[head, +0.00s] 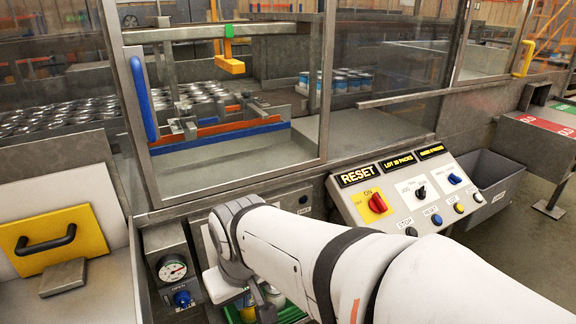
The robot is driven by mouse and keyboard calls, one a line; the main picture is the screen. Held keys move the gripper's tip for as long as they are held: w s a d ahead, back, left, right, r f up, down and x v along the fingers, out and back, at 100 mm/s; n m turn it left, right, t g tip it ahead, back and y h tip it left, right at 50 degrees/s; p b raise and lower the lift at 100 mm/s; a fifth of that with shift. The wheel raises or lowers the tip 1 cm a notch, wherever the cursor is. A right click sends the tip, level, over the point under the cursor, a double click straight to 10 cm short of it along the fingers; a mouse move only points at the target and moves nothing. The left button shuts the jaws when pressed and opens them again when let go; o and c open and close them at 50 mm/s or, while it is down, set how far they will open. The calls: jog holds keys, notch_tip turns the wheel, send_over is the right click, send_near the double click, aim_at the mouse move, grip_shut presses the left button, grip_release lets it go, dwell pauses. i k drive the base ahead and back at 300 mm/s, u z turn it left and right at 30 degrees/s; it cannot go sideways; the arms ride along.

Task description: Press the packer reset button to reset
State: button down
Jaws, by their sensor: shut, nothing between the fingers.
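The control panel (393,228) slopes toward me right of the middle, below the glazed machine. A lit display (357,175) above it reads RESET. Along its front edge are a black button (411,231), a blue button (437,219) beside a label that seems to read RESET, a yellow button (459,208) and a white button (478,197). A red knob (377,202) on a yellow plate sits higher up. My arm reaches in from the lower right, left of and below the panel, with its wrist near the machine's lower front.
A glazed door with a blue handle (143,98) closes off the machine. A gauge box (172,268) stands left of my wrist. A green crate (290,312) with cans is partly behind my arm. A grey bin (497,178) stands right of the panel.

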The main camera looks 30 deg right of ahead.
aim_at(438, 220)
jog(key=z, duration=1.85)
